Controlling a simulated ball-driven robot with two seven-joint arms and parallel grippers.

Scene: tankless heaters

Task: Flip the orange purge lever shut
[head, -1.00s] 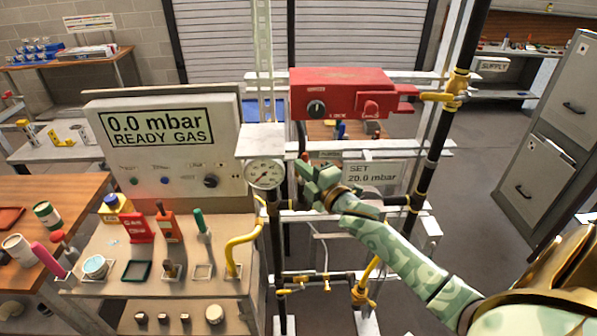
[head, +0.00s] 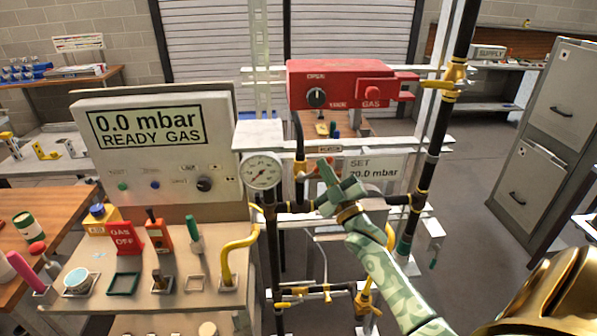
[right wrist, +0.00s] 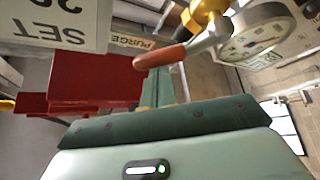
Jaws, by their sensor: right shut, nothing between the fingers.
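The orange purge lever (right wrist: 165,55) shows in the right wrist view, joined to a brass valve (right wrist: 205,12) beside a PURGE label (right wrist: 132,39). It lies slantwise across the picture. In the head view the lever (head: 313,172) is small, next to the pipe right of the round gauge (head: 262,172). My right gripper (head: 325,167) is shut and empty, with its fingers pointing up just right of the lever. In the wrist view its fingertips (right wrist: 160,82) are close to the lever's free end; I cannot tell whether they touch. My left gripper is not in view.
A red box (head: 345,84) with a knob is above the gripper. A SET sign (head: 374,168) is close on the right. Dark vertical pipes (head: 428,165) stand right of it. The display panel (head: 157,150) reads 0.0 mbar, READY GAS. A bench (head: 150,262) holds tools at left.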

